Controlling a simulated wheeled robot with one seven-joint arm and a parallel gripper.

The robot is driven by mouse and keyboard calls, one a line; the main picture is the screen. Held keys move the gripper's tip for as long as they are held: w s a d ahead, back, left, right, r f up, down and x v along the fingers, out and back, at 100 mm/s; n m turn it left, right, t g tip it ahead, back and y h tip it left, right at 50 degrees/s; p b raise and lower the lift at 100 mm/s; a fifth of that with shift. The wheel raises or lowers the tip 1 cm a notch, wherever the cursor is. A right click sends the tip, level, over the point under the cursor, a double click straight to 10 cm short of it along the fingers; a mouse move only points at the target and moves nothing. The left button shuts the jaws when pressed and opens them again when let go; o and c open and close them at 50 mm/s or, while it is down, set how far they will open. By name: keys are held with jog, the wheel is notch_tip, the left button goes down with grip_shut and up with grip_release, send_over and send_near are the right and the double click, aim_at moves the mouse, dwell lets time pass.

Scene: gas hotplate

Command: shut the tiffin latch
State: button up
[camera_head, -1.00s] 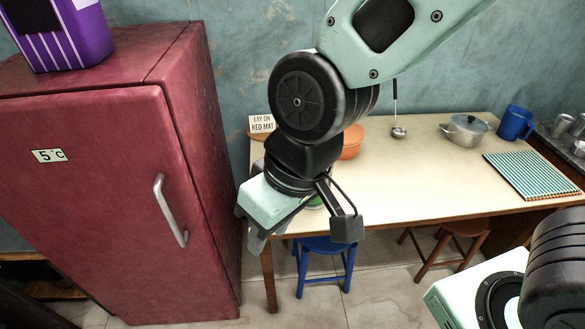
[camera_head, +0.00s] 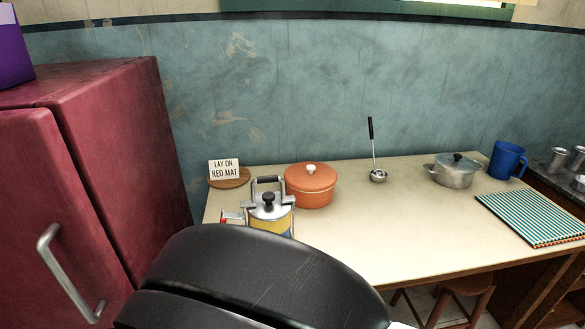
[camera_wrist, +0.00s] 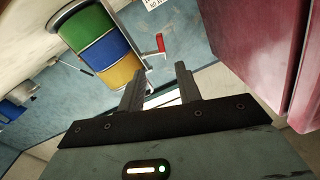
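The tiffin (camera_head: 271,212) stands upright on the table near its left end, with a metal lid, a black knob and a carrying handle. In the wrist view its green, blue and yellow tiers (camera_wrist: 97,41) show at the upper left, upside down. The red latch (camera_head: 233,217) sticks out from the tiffin's left side in the head view. In the wrist view the latch (camera_wrist: 153,50) stands out from beside the yellow tier, swung away from the body. My gripper (camera_wrist: 159,86) is open and empty, its fingertips close to the latch but apparently apart. My arm hides it in the head view.
An orange pot (camera_head: 311,187) stands close right of the tiffin. A sign (camera_head: 224,169) on a wooden stand is behind it. The red fridge (camera_head: 115,160) is close on the left. A ladle (camera_head: 377,174), metal pot (camera_head: 455,172), blue mug (camera_head: 507,160) and striped mat (camera_head: 530,217) are farther right.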

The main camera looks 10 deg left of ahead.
jog(key=p+x, duration=0.2)
jog(key=x, duration=1.5)
jog(key=shift+w+a+f, duration=0.1)
grip_shut()
